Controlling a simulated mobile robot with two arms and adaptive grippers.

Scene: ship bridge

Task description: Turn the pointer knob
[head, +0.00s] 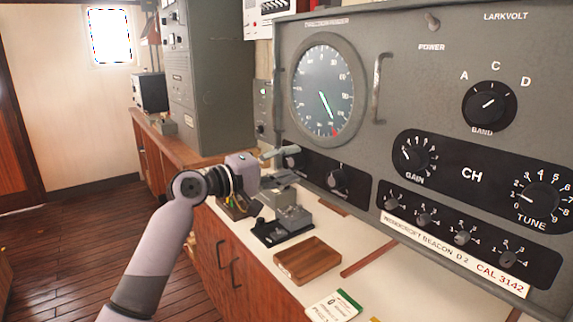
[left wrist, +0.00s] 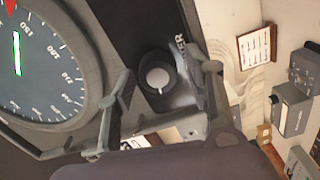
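The grey panel (head: 395,75) carries a big round dial (head: 326,90) and several dark knobs. A dark knob (head: 293,160) sits low left below the dial, partly behind my left gripper (head: 279,153). A second knob (head: 338,179) with a light pointer mark is to its right. In the left wrist view, a round knob with a pale grey face (left wrist: 157,79) lies between the spread fingers of my left gripper (left wrist: 165,77). The gripper looks open; I cannot tell whether a finger touches the knob. My right gripper is out of view.
The BAND knob (head: 489,104), GAIN knob (head: 414,158) and TUNE knob (head: 541,197) are farther right, above several small knobs. Below the panel, the counter (head: 339,245) holds a wooden tray (head: 307,261) and a black-based device (head: 283,225). The floor at left is clear.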

